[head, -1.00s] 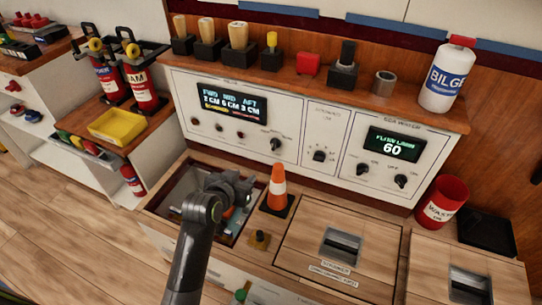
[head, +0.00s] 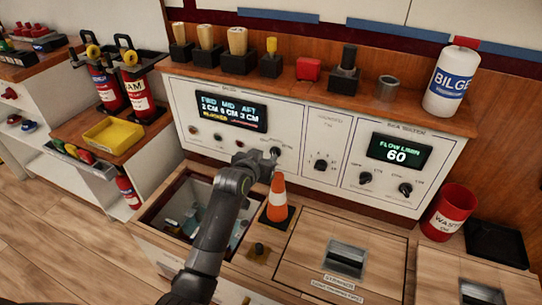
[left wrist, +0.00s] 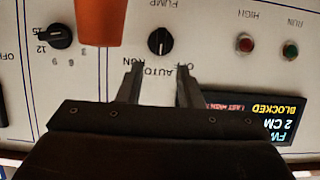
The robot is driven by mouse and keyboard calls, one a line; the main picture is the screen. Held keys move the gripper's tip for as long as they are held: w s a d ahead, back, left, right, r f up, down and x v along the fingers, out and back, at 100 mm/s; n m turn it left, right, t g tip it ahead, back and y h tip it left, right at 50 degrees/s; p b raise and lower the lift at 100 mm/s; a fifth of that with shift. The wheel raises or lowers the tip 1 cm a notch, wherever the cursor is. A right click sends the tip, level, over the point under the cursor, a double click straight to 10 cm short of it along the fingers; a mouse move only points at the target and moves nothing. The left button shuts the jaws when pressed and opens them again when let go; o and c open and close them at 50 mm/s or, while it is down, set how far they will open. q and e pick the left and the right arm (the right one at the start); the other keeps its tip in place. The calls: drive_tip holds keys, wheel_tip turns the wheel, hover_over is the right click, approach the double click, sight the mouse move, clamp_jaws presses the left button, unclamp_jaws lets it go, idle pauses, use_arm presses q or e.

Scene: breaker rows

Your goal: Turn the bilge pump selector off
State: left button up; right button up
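The bilge pump selector is a round black knob (head: 275,152) on the white panel's left section, right of the display. In the left wrist view, upside down, the knob (left wrist: 160,42) has a pale pointer mark, roughly upright in the picture. RUN, AUTO and OFF labels lie by it; fingers partly cover them, and the exact setting is hard to tell. My left gripper (left wrist: 160,70) is open and empty, fingers apart, facing the panel with the knob centred beyond the tips. In the head view, my left gripper (head: 264,157) is close to the knob. My right gripper is out of view.
An orange-and-white cone (head: 278,200) stands on the counter just below the knob, close to my left arm. An open bin (head: 165,208) lies under the arm. The panel display (head: 231,111) shows a yellow line reading BLOCKED. Other knobs (head: 320,164) sit farther right.

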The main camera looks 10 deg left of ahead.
sight(273, 151)
use_arm(q)
drive_tip(key=b+x, duration=0.1)
drive_tip(key=x, duration=0.3)
drive_tip(key=shift+w+f, duration=0.2)
drive_tip(key=shift+w, duration=0.25)
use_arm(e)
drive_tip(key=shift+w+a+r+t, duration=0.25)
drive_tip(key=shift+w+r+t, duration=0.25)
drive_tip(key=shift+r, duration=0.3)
use_arm(q)
clamp_jaws()
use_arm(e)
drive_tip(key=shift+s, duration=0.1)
